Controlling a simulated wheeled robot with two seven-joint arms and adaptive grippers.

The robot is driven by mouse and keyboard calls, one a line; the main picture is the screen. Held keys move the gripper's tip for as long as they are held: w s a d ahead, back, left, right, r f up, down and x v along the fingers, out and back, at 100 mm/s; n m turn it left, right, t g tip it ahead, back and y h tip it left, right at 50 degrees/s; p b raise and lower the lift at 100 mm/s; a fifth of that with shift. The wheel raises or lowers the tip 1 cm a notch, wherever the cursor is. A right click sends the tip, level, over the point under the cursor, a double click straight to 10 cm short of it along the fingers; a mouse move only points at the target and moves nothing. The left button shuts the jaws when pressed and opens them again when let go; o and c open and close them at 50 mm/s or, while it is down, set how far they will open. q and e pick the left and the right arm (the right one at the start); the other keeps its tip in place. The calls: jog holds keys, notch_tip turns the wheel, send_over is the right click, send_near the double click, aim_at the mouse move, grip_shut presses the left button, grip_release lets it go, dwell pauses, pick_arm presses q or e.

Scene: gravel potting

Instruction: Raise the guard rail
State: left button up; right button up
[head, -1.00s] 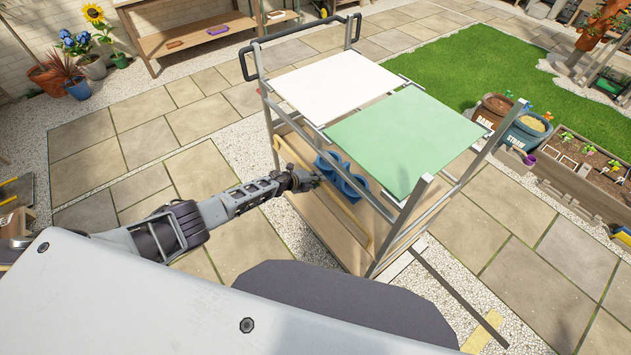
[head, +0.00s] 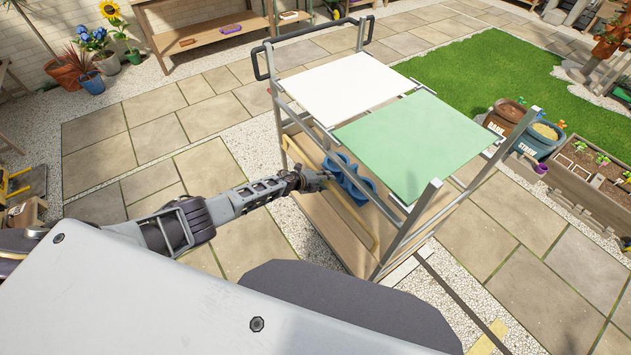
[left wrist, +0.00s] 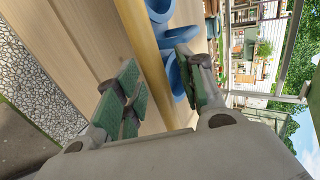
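The guard rail looks to be the yellow wooden bar (head: 362,224) along the near side of the metal-framed cart (head: 391,257). It sits low, in front of the shelf with the blue cups. My left gripper (head: 326,177) is at the bar, beside the blue cups (head: 349,172). In the left wrist view the yellow bar (left wrist: 148,54) runs through the gap between the green-padded fingers of the left gripper (left wrist: 160,82). The fingers are apart, and I cannot tell whether either touches the bar. Blue cups (left wrist: 160,10) lie just beyond it. My right gripper is not in view.
A white panel (head: 345,88) and a green panel (head: 415,145) cover the cart top. Corner posts rise above them, and a dark handle (head: 317,32) is at the far end. Paving (head: 110,165) left of the cart is clear. Soil and straw tubs (head: 533,137) stand at right.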

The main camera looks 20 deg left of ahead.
pick_arm(q)
jog(key=shift+s+a+r, duration=0.1)
jog(key=shift+a, duration=0.1)
jog(key=shift+s+a+r, duration=0.15)
jog(key=shift+a+r, duration=0.05)
jog(key=shift+r, duration=0.05)
jog(key=v, duration=1)
jog(key=shift+s+r, duration=0.2)
jog(key=shift+s, duration=0.15)
dwell(0.5)
jog(key=shift+a, duration=0.1)
dwell(0.5)
